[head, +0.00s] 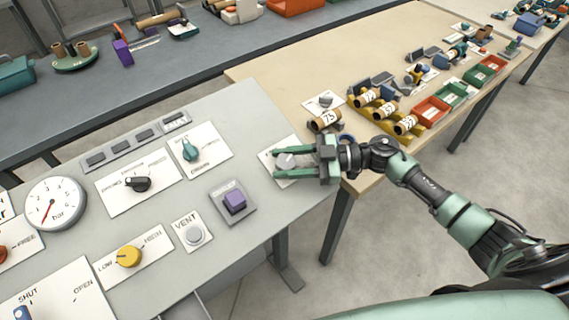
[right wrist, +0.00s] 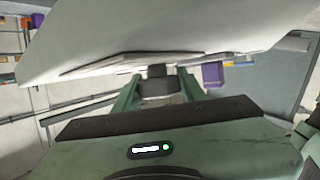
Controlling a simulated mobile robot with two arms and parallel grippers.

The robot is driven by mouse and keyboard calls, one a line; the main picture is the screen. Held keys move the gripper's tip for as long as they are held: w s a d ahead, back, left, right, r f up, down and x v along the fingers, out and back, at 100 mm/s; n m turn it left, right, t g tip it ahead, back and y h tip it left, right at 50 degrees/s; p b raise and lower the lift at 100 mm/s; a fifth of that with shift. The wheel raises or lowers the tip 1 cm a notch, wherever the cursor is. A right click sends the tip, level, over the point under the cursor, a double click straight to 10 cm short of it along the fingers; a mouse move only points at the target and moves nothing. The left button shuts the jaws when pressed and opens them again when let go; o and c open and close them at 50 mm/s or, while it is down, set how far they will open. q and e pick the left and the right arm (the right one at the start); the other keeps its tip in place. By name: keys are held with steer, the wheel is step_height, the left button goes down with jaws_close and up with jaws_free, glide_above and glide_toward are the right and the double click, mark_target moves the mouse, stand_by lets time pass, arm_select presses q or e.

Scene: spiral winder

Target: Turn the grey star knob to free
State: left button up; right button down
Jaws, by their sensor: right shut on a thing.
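The grey star knob (head: 285,161) sits on a white label plate (head: 270,157) at the right edge of the grey panel. My right gripper (head: 279,163) reaches it from the right, with one finger on each side, shut on the knob. In the right wrist view the knob (right wrist: 157,84) shows dark between the two fingertips, close to the panel face. The gripper covers most of the plate, so I cannot read its lettering or tell where the knob points. My left gripper is not in view.
The panel also carries a teal knob (head: 190,150), a black knob (head: 138,184), a purple button (head: 235,201), a grey vent button (head: 194,235), a yellow knob (head: 129,257) and a gauge (head: 54,204). A wooden table (head: 290,75) with rolls and trays stands behind.

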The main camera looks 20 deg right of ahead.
steer(key=shift+w+d+n+g+b, duration=0.1)
steer(key=shift+w+n+g+b, duration=0.1)
steer(key=shift+n+g+b, duration=0.7)
steer(key=n+g+h+b, duration=0.1)
steer(key=n+g+b, duration=0.2)
steer(key=g, duration=0.1)
steer(key=n+g+h+b, duration=0.2)
steer(key=n+g+b, duration=0.2)
steer(key=g, duration=0.1)
steer(key=shift+s+f+n, duration=0.15)
steer(key=shift+n, duration=0.15)
steer(key=shift+n+g+h+b, duration=0.35)
steer(key=shift+n+g+h, duration=0.05)
steer(key=shift+h, duration=0.1)
steer(key=shift+r+n+g+h, duration=0.25)
steer(key=shift+n+g+h, duration=0.25)
steer(key=shift+n+h, duration=0.15)
steer(key=shift+s+n+g+h, duration=0.1)
steer(key=shift+n+g+h, duration=0.55)
steer(key=shift+h, duration=0.1)
steer(key=shift+n+h+p, duration=0.3)
steer(key=shift+p, duration=0.15)
steer(key=shift+s+f+g+h, duration=0.1)
steer(key=shift+g+h, duration=0.15)
steer(key=shift+h, duration=0.05)
steer(key=c, duration=0.8)
jaws_free()
steer(key=shift+c, duration=0.2)
